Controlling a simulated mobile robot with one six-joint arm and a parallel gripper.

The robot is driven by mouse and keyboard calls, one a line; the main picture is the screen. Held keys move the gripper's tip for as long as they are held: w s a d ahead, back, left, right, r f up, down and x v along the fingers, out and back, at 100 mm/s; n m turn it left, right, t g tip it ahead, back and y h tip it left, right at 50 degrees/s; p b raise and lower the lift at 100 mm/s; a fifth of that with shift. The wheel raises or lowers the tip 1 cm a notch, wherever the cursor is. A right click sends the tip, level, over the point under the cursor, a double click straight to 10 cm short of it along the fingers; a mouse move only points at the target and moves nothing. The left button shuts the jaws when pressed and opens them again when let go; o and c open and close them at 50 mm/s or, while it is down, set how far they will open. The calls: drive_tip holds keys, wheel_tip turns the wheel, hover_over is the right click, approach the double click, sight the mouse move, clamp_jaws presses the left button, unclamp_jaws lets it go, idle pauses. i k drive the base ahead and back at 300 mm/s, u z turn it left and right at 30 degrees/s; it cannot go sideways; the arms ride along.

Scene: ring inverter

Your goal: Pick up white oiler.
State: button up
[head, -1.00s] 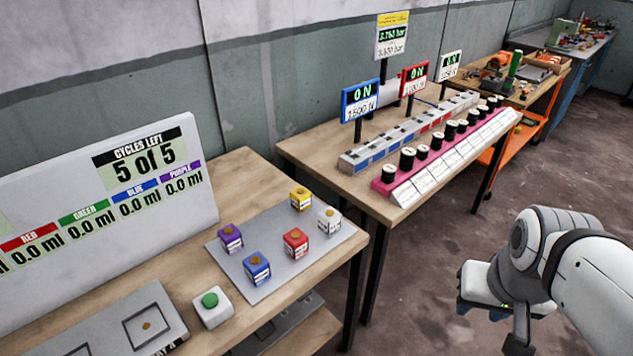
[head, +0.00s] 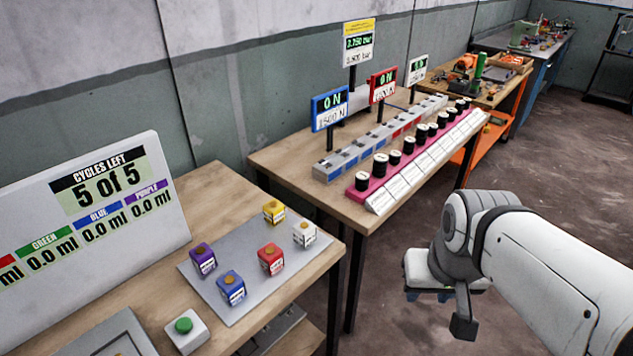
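The white oiler (head: 304,234) is a small white cube with a round top. It stands upright at the right corner of a grey plate (head: 215,311) on the near wooden table. Purple (head: 203,259), blue (head: 231,288), red (head: 271,259) and yellow (head: 274,211) oilers stand on the same plate. My gripper (head: 462,326) is right of the table, over the floor, apart from the oiler. Its fingers are largely hidden, so its opening does not show.
A display board (head: 95,210) reading "5 of 5" stands on the near table, with a green button box (head: 184,328) in front. A second table (head: 268,158) with signs and black-topped cylinders in a pink rack is behind. Open floor (head: 385,235) lies on the right.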

sight(303, 231)
drive_tip(key=i, duration=0.85)
drive_tip(key=u, duration=0.05)
